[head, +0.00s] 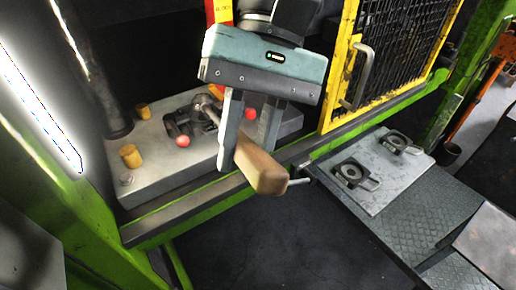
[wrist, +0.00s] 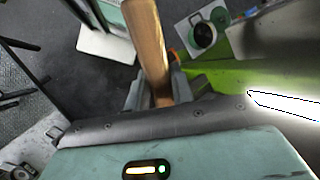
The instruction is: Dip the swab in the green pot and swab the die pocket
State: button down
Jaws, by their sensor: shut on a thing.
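My gripper (head: 246,150) is shut on the swab's wooden handle (head: 262,172), whose blunt end points down toward the camera. The handle also shows between the fingers in the wrist view (wrist: 148,50). The swab's rounded grey head (head: 204,103) is beyond the fingers, over the dark die pocket (head: 180,125) in the grey die block (head: 150,165). I cannot tell whether it touches the pocket. In the wrist view, a round pot with a dark opening (wrist: 201,33) stands at the upper right beside a green rim; I cannot tell whether it is the green pot.
A yellow-framed mesh guard (head: 390,60) with a handle is to the right. A plate with two round clamps (head: 375,172) lies on the bench at right. Green press frame parts border the opening.

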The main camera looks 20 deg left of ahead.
jog(key=shift+w+a+f+p, duration=0.35)
jog(key=shift+w+a, duration=0.2)
jog(key=shift+w, duration=0.15)
jog(key=shift+w+a+f+p, duration=0.3)
jog(key=shift+w+a, duration=0.2)
jog(key=shift+w, duration=0.15)
jog(key=shift+w+a+f+p, duration=0.25)
jog(key=shift+w+a+p, duration=0.1)
jog(key=shift+w+a, duration=0.3)
jog(key=shift+d, duration=0.1)
jog(key=shift+f, duration=1.2)
dwell(1.4)
jog(key=shift+w+a+r+p, duration=0.1)
jog(key=shift+w+a+p, duration=0.1)
jog(key=shift+w+p, duration=0.1)
dwell(0.4)
jog(key=shift+s+d, duration=0.15)
jog(key=shift+s+d, duration=0.3)
jog(key=shift+w+a, duration=0.15)
jog(key=shift+a, duration=0.05)
dwell(0.4)
jog(key=shift+w+a+p, duration=0.25)
jog(key=shift+p, duration=0.1)
